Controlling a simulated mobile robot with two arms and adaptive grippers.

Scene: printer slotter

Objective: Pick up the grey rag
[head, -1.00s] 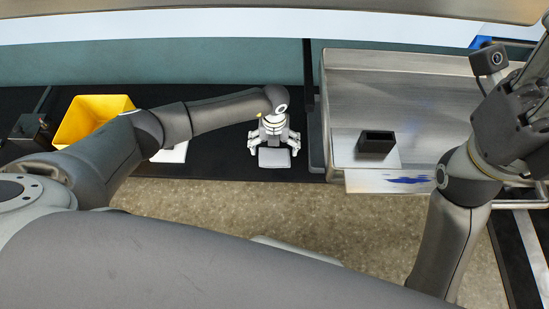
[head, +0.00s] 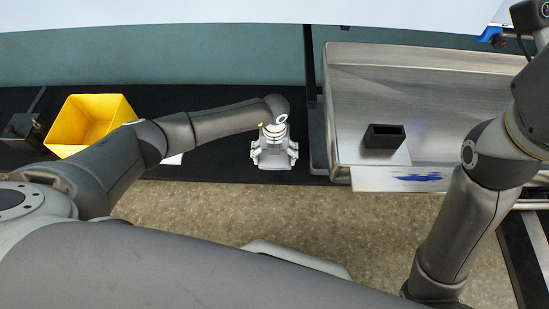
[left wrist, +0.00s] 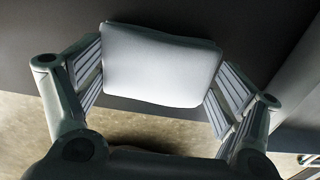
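The grey rag (left wrist: 160,64) is a light grey, padded rectangle in the left wrist view. It lies between the two fingers of my left gripper (left wrist: 160,80), with its side edges close against them; I cannot tell whether they press on it. In the head view the left gripper (head: 274,158) is over the black surface with its fingers spread apart. There the rag (head: 274,165) is mostly hidden by the gripper. My right arm comes in at the right, and its gripper is out of the picture.
A yellow bin (head: 92,122) stands at the left on the black surface (head: 215,172). To the right is a metal tray table (head: 430,85) with a black open box (head: 384,136) and a white sheet with a blue smear (head: 400,178). A dark post (head: 310,80) stands between them.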

